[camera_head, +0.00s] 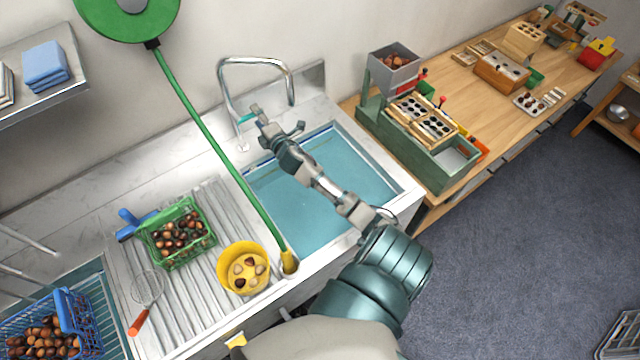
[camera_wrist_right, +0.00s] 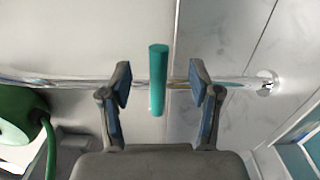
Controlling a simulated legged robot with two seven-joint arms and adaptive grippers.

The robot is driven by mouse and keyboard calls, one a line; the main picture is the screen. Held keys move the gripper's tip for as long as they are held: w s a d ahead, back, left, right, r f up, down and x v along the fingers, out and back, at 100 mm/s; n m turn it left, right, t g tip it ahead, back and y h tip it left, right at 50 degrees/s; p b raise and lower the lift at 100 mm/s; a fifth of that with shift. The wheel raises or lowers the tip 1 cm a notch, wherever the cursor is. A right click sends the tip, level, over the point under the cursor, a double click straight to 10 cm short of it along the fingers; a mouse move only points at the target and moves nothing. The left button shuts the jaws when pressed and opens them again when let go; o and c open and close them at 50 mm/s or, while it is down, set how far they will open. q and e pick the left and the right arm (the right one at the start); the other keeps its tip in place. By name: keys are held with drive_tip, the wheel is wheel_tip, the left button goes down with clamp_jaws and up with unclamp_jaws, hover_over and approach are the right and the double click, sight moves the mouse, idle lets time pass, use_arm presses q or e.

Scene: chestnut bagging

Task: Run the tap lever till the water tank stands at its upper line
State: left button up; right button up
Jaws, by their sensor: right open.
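The chrome tap (camera_head: 256,62) arches at the back of the sink, with its teal lever (camera_head: 246,118) low at its base. The water tank (camera_head: 405,190) is the sink basin below it, holding blue-green water (camera_head: 322,190). A dark line runs along the far inner wall near the rim; I cannot tell the exact water level against it. My right gripper (camera_head: 277,122) reaches over the basin to the lever. In the right wrist view the lever (camera_wrist_right: 158,80) stands between the open fingers (camera_wrist_right: 160,90), with a gap on both sides. My left gripper is out of view.
A green hose (camera_head: 205,125) hangs from a reel to the counter, left of my right arm. A yellow bucket (camera_head: 222,268) and a green basket (camera_head: 205,232) of chestnuts stand on the drainer. A wooden bench (camera_head: 510,110) with trays and boxes is to the right.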

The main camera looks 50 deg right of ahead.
drive_tip(key=p+v, duration=0.2)
drive_tip(key=v, duration=0.6)
drive_tip(key=shift+s+r, duration=0.2)
idle(0.3)
